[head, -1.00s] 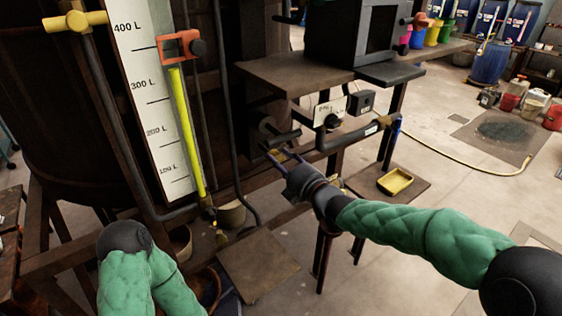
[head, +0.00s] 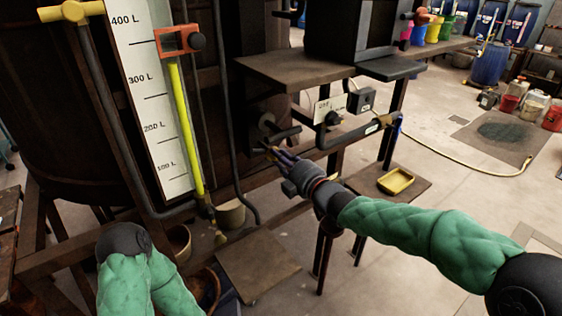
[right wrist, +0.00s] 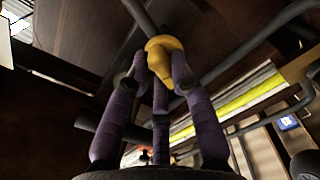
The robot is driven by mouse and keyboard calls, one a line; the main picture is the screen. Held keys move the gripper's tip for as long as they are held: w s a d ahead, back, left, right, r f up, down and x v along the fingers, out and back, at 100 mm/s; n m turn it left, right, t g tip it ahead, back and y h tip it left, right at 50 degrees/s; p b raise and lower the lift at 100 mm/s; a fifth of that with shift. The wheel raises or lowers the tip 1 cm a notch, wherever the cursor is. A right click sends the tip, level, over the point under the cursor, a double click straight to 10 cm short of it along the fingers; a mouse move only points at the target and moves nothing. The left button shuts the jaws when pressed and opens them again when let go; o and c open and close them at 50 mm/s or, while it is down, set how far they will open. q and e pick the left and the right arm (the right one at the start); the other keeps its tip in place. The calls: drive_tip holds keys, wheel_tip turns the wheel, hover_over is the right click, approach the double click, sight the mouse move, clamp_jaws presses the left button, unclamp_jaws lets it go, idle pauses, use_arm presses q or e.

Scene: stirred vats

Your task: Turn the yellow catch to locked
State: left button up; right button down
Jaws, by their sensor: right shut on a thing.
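The yellow catch (right wrist: 165,58) shows in the right wrist view as a small rounded yellow piece beside a dark bar. My right gripper (right wrist: 158,72) is shut on it, its purple fingers on either side. In the head view, my right gripper (head: 274,154) is at the dark fitting (head: 270,128) low on the vat. There the catch is mostly hidden by the fingers, and its markings cannot be read. My left gripper is out of view; only part of its green-sleeved arm shows at the lower left.
A dark bent pipe (head: 350,137) and a small label plate (head: 328,110) are just right of my right gripper. A brown shelf (head: 290,75) overhangs it. The level gauge (head: 155,100) stands left. A low table holds a yellow tray (head: 396,182).

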drive_tip(key=shift+w+d+f+m+p, duration=0.15)
drive_tip(key=shift+m+p, duration=0.3)
drive_tip(key=shift+m, duration=2.9)
drive_tip(key=shift+s+f+m+p, duration=0.1)
drive_tip(key=shift+m+p, duration=0.35)
drive_tip(key=shift+m, duration=2.9)
drive_tip(key=c, duration=1.1)
unclamp_jaws()
drive_tip(key=shift+o, duration=0.2)
